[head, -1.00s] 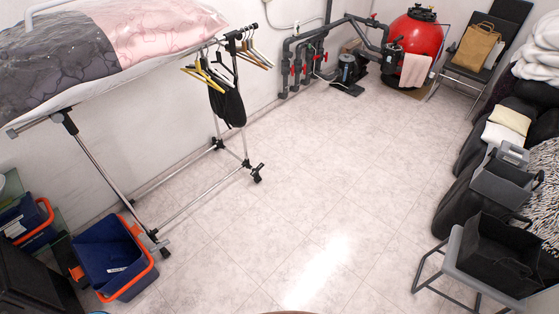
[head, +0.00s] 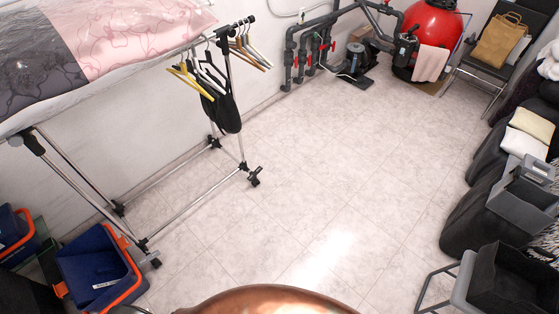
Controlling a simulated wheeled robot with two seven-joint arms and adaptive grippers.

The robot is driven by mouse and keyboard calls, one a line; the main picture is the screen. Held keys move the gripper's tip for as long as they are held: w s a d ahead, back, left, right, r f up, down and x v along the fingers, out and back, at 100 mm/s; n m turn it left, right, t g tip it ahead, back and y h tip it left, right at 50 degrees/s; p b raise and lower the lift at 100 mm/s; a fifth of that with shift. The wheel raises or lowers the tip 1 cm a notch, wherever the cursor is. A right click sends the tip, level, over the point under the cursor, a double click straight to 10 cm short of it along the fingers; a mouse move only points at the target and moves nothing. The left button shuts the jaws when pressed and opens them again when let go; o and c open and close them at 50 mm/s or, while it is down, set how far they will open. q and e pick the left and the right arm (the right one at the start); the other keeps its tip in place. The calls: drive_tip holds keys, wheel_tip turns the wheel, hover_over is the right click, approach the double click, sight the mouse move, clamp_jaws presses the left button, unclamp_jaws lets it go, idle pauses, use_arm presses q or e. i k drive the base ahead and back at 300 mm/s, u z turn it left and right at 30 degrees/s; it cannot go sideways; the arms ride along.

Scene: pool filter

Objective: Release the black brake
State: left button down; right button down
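The clothes rack (head: 196,205) on the left stands on wheeled feet, with black casters at its base. A black caster (head: 255,177) sits at its near right foot and another black caster (head: 151,258) at its front left foot. More black casters (head: 214,142) show at the back near the wall. The brake levers are too small to tell apart from the casters. Neither of my grippers is in view.
A blue bin with an orange rim (head: 141,262) sits beside the rack's front left foot. A red pool filter tank (head: 432,35) and pipes (head: 290,62) stand at the back. Furniture with grey bins (head: 524,200) lines the right. The tiled floor (head: 340,180) between is clear.

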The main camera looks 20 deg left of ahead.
sight(260, 169)
drive_tip(key=u, duration=0.05)
drive_tip(key=i, duration=0.7)
drive_tip(key=u, duration=0.85)
drive_tip(key=i, duration=0.65)
drive_tip(key=u, duration=0.5)
